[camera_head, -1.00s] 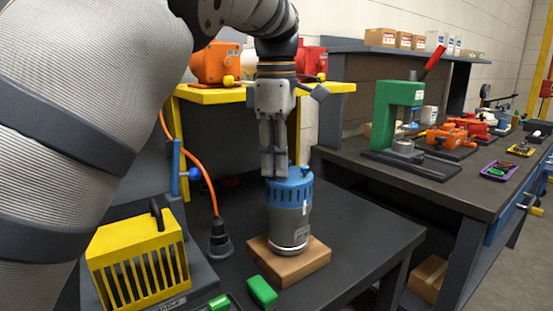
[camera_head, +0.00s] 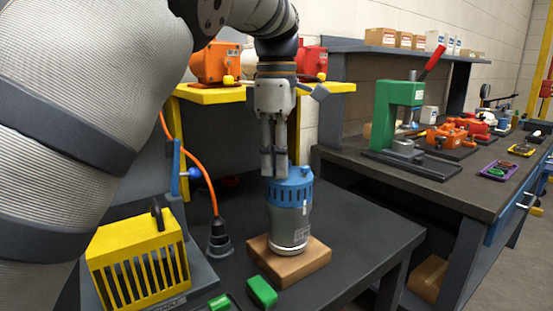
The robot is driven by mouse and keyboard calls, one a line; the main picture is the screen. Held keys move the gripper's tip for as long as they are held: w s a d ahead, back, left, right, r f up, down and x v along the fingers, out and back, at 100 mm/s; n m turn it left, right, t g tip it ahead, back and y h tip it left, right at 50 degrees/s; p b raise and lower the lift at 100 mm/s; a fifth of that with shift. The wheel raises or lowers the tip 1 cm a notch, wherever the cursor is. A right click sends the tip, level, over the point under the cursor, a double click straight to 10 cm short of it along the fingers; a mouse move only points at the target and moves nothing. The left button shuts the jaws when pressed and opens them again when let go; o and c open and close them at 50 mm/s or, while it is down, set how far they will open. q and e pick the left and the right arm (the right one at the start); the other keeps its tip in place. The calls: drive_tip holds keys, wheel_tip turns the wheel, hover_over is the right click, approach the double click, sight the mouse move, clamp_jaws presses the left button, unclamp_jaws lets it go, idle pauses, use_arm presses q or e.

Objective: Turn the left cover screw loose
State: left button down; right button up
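The motor (camera_head: 290,218) stands upright on a wooden block (camera_head: 303,262) on the dark bench. It has a blue slotted top cover (camera_head: 292,190) and a grey body. My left gripper (camera_head: 274,176) points straight down at the left part of the cover's top. Its fingers are close together, with a narrow gap between them higher up, and their tips reach the cover's upper edge. I cannot see the left cover screw; the fingertips may hide it. Whether the fingers grip it cannot be made out. My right gripper is not in view.
A yellow slotted box (camera_head: 140,262) stands at the left front. A green block (camera_head: 262,291) lies in front of the wooden block. An orange cable ends in a dark plug (camera_head: 219,240) left of the motor. A green press (camera_head: 395,115) stands on the right bench.

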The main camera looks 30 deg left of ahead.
use_arm(q)
drive_tip(key=c, duration=1.6)
unclamp_jaws()
drive_tip(key=shift+f, duration=0.25)
drive_tip(key=shift+r, duration=0.1)
drive_tip(key=shift+r, duration=0.15)
wheel_tip(320, 180, up, 7)
drive_tip(key=shift+r, duration=0.1)
